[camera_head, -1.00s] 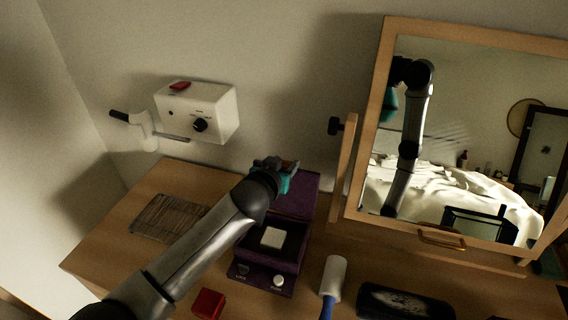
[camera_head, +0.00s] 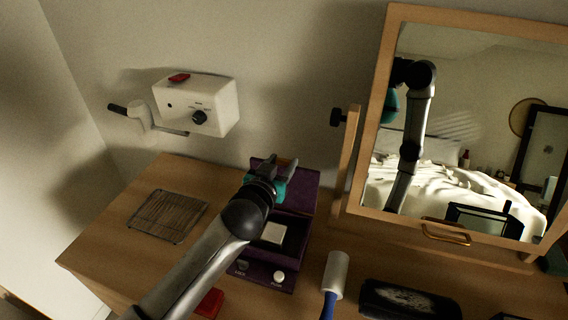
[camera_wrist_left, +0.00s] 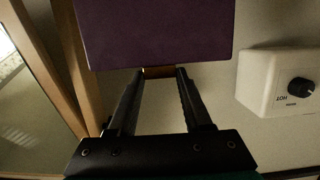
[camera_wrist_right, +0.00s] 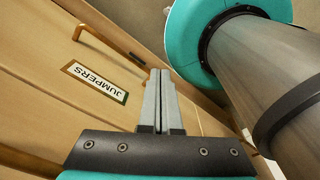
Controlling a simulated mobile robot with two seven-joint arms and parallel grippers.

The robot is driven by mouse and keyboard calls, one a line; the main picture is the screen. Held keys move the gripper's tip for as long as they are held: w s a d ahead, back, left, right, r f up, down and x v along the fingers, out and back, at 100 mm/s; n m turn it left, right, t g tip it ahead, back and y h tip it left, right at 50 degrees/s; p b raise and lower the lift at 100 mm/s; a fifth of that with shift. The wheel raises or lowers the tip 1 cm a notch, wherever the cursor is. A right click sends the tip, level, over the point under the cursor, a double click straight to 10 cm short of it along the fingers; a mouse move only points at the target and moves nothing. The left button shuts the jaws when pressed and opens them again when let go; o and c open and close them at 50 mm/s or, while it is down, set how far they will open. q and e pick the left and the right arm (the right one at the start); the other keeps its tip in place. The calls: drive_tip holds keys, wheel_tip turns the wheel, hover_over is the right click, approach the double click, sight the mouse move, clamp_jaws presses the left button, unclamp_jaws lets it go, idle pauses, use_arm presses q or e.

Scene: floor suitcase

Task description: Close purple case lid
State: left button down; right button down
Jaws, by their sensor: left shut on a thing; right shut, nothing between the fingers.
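The purple case (camera_head: 290,250) stands on the wooden table with a white square in its open body. Its purple lid (camera_head: 303,190) stands raised at the back, partly hidden by my left gripper. My left gripper (camera_head: 280,165) is at the lid's upper left part, fingers pointing up and away. A small brownish piece shows between the tips. My right gripper (camera_wrist_right: 158,75) is shut and empty, before a drawer front labelled JUMPERS.
A mirror (camera_head: 465,130) in a wooden frame stands right of the case. A lint roller (camera_head: 335,275) and a dark case (camera_head: 408,300) lie in front. A wire rack (camera_head: 168,215) lies left, a red box (camera_head: 208,303) is mostly hidden. A white box (camera_head: 195,105) is on the wall.

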use_arm(q)
drive_tip(key=s+a+f+t+h+b, duration=0.1)
drive_tip(key=s+a+f+t+b, duration=0.1)
drive_tip(key=s+b, duration=0.4)
drive_tip(key=shift+s+a+f+t+b, duration=0.3)
drive_tip(key=shift+s+a+t+b, duration=0.1)
drive_tip(key=shift+t, duration=0.4)
drive_tip(key=shift+f, duration=0.1)
